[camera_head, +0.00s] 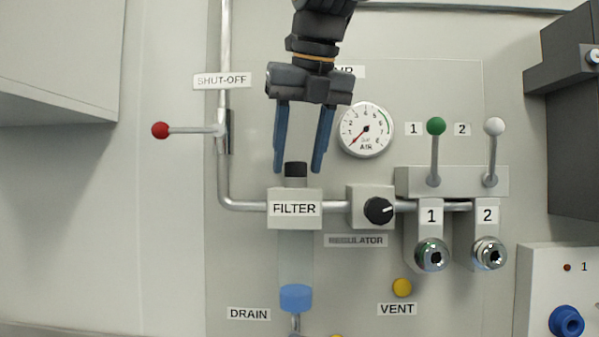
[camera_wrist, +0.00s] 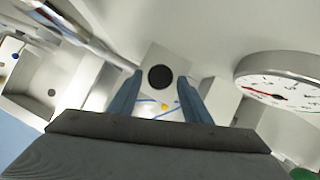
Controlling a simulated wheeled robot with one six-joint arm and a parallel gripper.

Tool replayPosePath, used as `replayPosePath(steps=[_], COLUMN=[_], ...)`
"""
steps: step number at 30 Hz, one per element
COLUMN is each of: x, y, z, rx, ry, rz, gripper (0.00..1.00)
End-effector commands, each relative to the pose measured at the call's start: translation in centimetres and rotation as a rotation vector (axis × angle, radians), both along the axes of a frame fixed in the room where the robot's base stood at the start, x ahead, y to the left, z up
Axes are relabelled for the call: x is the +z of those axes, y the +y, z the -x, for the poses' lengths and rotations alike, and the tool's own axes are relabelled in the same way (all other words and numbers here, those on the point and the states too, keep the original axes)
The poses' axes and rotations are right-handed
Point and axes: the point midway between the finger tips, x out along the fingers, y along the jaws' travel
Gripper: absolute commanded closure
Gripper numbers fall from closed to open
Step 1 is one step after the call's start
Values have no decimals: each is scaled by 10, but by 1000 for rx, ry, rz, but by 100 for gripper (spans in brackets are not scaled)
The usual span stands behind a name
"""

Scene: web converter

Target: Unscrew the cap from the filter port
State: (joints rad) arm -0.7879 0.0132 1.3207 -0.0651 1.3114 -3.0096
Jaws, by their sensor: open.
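The filter block (camera_head: 294,222) is a pale box labelled FILTER, mounted on the panel with a clear bowl below it. A short black cap (camera_head: 296,169) stands upright on its top port. In the wrist view the cap (camera_wrist: 161,77) shows as a dark disc on the pale block, between and beyond the fingers. My gripper (camera_head: 296,170) points down with its two blue fingers open. In the head view the fingertips are on either side of the cap with gaps showing. I cannot tell their exact depth against it. In the wrist view the gripper (camera_wrist: 159,88) holds nothing.
The round air gauge (camera_head: 366,130) is close to the right of my fingers. The regulator knob (camera_head: 378,211) is right of the filter. A red-ended shut-off lever (camera_head: 190,130) and pipe are at the left. Levers with green and white knobs (camera_head: 436,127) stand further right.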

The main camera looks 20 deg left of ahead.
Motion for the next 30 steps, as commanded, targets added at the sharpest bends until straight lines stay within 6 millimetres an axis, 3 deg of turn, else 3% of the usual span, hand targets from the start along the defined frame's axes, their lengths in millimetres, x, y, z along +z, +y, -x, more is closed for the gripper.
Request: replayPosePath(steps=[30], x=[0], y=[5], z=[3], rx=[-351], ry=[0], rz=[0], gripper=[55])
